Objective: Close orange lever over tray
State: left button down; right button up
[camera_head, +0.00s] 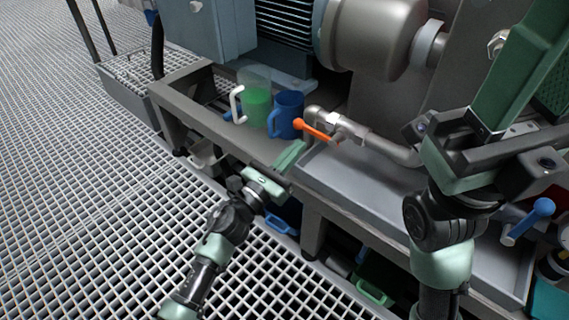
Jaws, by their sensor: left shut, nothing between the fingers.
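The orange lever (312,130) sits on a metal valve on a grey pipe (380,146), above the left end of the grey tray (345,190). The lever points left and slightly up, out from the pipe. My left gripper (297,150) is shut and empty, just below and left of the lever's orange tip, and appears apart from it. My right arm stands at the right, in front of the tray.
A blue mug (287,114) and a clear jug with green contents (256,97) stand on the bench left of the lever. A blue-handled valve (530,220) is at the far right. Blue and green containers lie on the shelf below. The grating floor at left is clear.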

pick_arm(q)
jog(key=shift+x, duration=1.15)
jog(key=shift+r+m, duration=0.2)
jog(key=shift+m, duration=0.2)
